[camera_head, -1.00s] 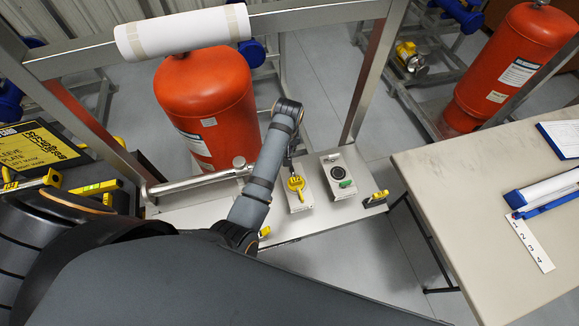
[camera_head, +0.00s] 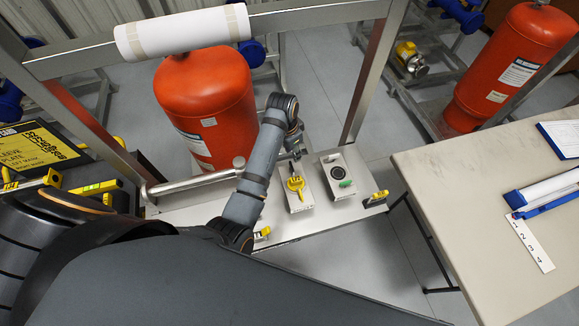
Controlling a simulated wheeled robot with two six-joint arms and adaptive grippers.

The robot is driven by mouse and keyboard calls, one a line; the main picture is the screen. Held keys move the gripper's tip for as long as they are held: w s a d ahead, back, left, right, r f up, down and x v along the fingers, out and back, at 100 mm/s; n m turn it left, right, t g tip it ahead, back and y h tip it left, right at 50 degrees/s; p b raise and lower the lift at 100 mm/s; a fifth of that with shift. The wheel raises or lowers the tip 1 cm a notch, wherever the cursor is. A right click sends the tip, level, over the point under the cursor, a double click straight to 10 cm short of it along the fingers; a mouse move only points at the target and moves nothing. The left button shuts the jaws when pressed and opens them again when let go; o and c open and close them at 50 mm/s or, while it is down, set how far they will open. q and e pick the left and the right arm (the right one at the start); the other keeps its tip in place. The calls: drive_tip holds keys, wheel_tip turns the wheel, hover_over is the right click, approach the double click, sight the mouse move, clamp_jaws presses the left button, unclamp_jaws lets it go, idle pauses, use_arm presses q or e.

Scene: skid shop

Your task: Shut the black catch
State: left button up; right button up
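My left arm reaches over the skid's pale base plate (camera_head: 195,212). Its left gripper (camera_head: 297,153) is small and partly hidden by its own wrist, just above the far end of a pale box with a yellow handle (camera_head: 296,184). I cannot tell whether its fingers are open or whether they touch the box. To the right is a second pale box (camera_head: 358,189) with a round black part (camera_head: 338,171) and a green piece (camera_head: 345,183) on top. No part can be made out surely as the black catch. My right gripper is not in view.
A red tank (camera_head: 205,100) stands behind my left arm, with a metal pipe (camera_head: 195,182) in front of it. A white roll (camera_head: 182,32) lies along the frame rail. A yellow-and-black item (camera_head: 377,197) sits at the plate's right end. A table (camera_head: 450,200) stands at right.

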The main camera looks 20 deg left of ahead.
use_arm(q)
drive_tip(key=m, duration=0.2)
drive_tip(key=r+m, duration=0.1)
drive_tip(key=m, duration=0.1)
drive_tip(key=shift+w+a, duration=0.1)
drive_tip(key=shift+f, duration=0.1)
idle(0.4)
